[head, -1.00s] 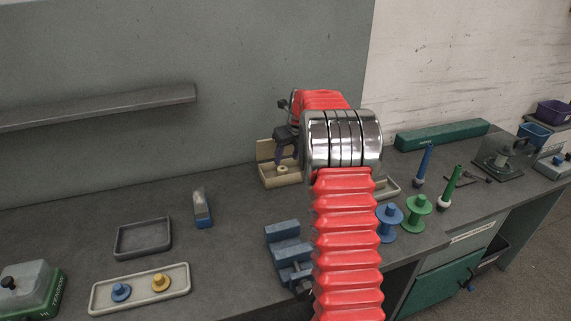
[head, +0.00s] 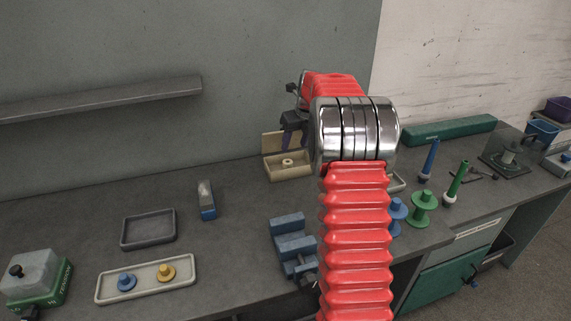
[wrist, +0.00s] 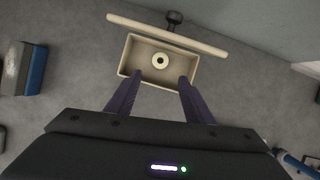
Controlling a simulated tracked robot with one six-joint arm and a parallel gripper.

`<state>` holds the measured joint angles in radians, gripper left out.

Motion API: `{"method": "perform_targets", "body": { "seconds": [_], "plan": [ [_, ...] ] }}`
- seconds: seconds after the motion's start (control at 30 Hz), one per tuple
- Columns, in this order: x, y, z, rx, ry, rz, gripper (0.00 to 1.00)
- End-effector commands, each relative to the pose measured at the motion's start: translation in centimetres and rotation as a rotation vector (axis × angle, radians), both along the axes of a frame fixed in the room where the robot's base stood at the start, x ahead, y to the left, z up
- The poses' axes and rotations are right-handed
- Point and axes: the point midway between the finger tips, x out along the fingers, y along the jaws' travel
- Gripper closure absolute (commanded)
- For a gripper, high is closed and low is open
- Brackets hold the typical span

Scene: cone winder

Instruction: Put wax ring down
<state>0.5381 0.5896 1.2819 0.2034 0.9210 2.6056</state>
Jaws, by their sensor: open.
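The wax ring (wrist: 160,61) is a small cream ring with a dark centre hole. It lies in the cream open box (wrist: 133,57), near the middle of its floor in the wrist view. In the head view the ring (head: 288,162) also shows inside the box (head: 290,173). My gripper (wrist: 154,82) is open and empty, its two dark purple fingers apart at the near side of the box, with the ring beyond the tips in the picture. In the head view my gripper (head: 290,141) is above the box, partly hidden by my arm.
The box's raised lid (wrist: 168,34) stands along its far side. A blue-and-grey block (head: 206,200) is left of the box. A blue vise (head: 291,240) stands in front. Blue and green spools (head: 423,209) are to the right. Bare bench lies around the box.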

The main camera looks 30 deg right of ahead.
Motion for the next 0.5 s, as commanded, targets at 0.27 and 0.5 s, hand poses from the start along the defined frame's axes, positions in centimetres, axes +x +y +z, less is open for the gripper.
{"method": "perform_targets", "body": {
  "seconds": [0.27, 0.5],
  "plan": [
    [-0.5, 1.9, 1.5, -0.041, 0.000, 0.100, 0.53],
    [-3.1, 7.5, 5.4, -0.180, 0.007, 0.432, 0.53]
  ]
}}
